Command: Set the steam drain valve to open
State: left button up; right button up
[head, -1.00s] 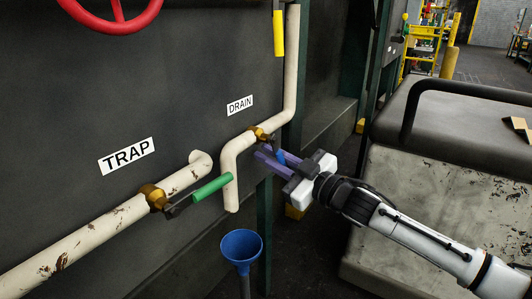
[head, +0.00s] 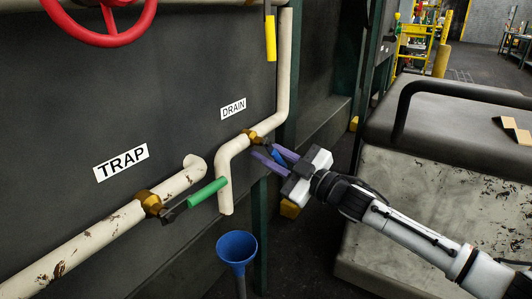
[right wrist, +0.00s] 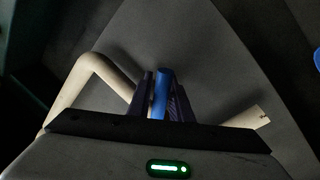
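The drain valve is a brass body (head: 251,134) on the cream pipe beside the DRAIN label (head: 233,108). Its blue lever handle (head: 278,157) points out to the lower right, away from the pipe. My right gripper (head: 272,156) has its purple fingers on either side of the blue handle. In the right wrist view the blue handle (right wrist: 161,94) stands between the two fingers (right wrist: 162,90), close to the left one, with a narrow gap on the right. The fingers look apart, not clamped. The handle's base is partly hidden. My left gripper is not in view.
The trap valve (head: 151,202) with a green handle (head: 208,191) is on the lower left pipe. A blue funnel (head: 237,247) stands under the drain pipe's end. A yellow handle (head: 270,38) and a red wheel (head: 98,18) are above. A large block (head: 430,190) stands at right.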

aim_at(282, 162)
jog(key=shift+o, duration=1.2)
